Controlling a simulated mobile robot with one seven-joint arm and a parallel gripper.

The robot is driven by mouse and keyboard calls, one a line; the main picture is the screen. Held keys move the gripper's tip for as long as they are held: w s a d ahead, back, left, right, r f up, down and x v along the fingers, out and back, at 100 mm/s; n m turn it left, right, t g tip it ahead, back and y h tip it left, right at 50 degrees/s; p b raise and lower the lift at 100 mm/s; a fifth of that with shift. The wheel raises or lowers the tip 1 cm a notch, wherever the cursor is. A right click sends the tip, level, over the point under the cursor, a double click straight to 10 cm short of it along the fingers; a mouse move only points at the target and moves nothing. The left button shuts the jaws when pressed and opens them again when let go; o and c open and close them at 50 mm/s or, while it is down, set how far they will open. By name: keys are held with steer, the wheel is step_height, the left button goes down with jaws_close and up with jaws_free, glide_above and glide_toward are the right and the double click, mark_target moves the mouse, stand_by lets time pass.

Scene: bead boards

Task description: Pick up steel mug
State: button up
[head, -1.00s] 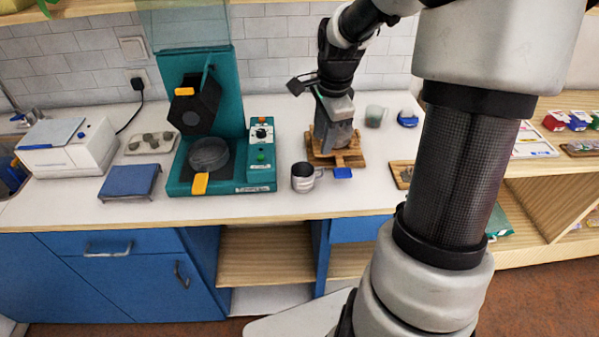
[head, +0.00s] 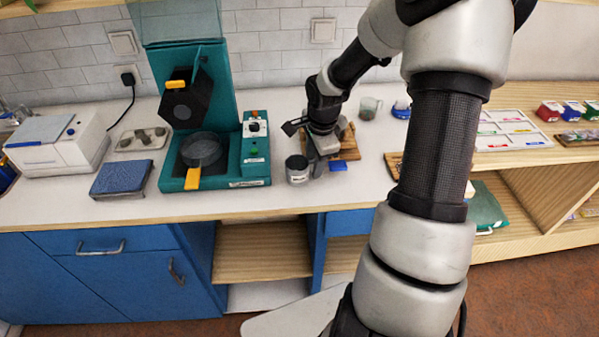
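The steel mug (head: 297,171) stands upright on the white counter, just right of the teal machine. Its handle side is hidden behind my gripper. My gripper (head: 316,166) points down right beside the mug, on its right, over where the handle is. I cannot tell whether the fingers touch the mug or how far apart they are.
The teal machine (head: 256,170) stands close on the left. A wooden stand (head: 349,146) and a blue block (head: 338,166) lie close on the right. A clear cup (head: 370,107) is behind. The counter's front edge (head: 290,211) is near the mug.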

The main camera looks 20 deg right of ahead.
jaws_close()
stand_by(0.3)
steer(key=shift+r, duration=0.15)
step_height(320, 180, up, 10)
steer(key=shift+f+p, duration=0.1)
steer(key=shift+p, duration=0.5)
steer(key=s+a+n+g+y+p, duration=0.1)
steer(key=s+a+n+p, duration=0.1)
steer(key=a+n, duration=0.4)
steer(key=s+a+n+g+y+p, duration=0.1)
steer(key=s+a+n+p, duration=0.2)
steer(key=a+n, duration=0.4)
steer(key=n+p, duration=0.1)
steer(key=n, duration=0.4)
steer(key=shift+s+a+f, duration=0.25)
steer(key=shift+s+a, duration=0.05)
steer(key=shift+s, duration=0.05)
